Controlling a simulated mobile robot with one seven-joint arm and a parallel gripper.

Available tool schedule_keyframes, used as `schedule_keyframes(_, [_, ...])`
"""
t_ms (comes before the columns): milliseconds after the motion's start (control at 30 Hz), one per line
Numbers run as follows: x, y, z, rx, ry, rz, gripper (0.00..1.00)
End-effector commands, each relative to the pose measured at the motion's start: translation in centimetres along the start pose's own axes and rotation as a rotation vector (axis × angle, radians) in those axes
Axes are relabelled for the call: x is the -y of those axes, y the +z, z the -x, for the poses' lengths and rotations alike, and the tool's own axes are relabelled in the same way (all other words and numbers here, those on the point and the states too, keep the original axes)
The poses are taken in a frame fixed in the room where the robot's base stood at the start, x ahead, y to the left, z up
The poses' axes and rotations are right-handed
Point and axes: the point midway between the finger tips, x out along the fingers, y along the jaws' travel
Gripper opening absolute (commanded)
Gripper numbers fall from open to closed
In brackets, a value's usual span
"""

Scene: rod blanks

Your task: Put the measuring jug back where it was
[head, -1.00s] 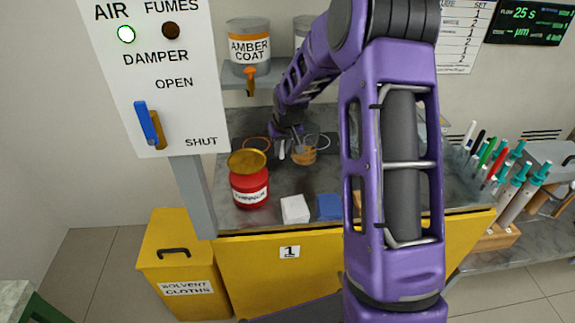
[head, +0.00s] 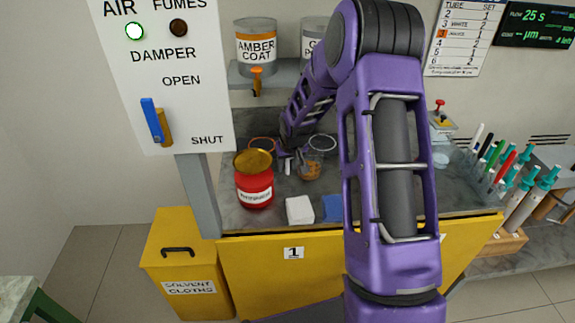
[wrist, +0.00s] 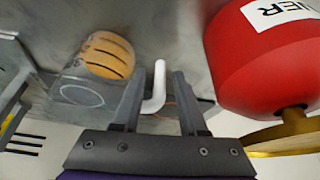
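The measuring jug (head: 312,170) is clear with amber liquid low in it. It stands upright on the worktop behind the red tin, to its right. In the wrist view the jug (wrist: 106,56) shows upside down at upper left, with dark graduation lines. My gripper (head: 288,158) is just left of the jug. In the wrist view my gripper (wrist: 157,88) is open, one finger on each side of a white handle (wrist: 158,82), with gaps showing. A pale ring (head: 322,136) and an orange ring (head: 262,138) show behind, apparently on the worktop.
The red tin (head: 254,190) with a brass-coloured lid is close on the other side of my gripper. A white block (head: 300,209) and blue block (head: 332,207) lie at the front edge. A shelf (head: 240,79) with cans is above. My arm hides the worktop's middle.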

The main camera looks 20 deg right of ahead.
Motion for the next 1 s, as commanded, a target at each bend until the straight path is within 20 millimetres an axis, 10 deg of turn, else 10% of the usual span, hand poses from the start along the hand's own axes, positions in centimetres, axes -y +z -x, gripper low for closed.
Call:
schedule_keyframes(433, [0.0, -0.2, 1.1, -0.002, 0.000, 0.000, 0.47])
schedule_keyframes(1000, [0.0, -0.1, 11.5, -0.002, 0.001, 0.000, 0.47])
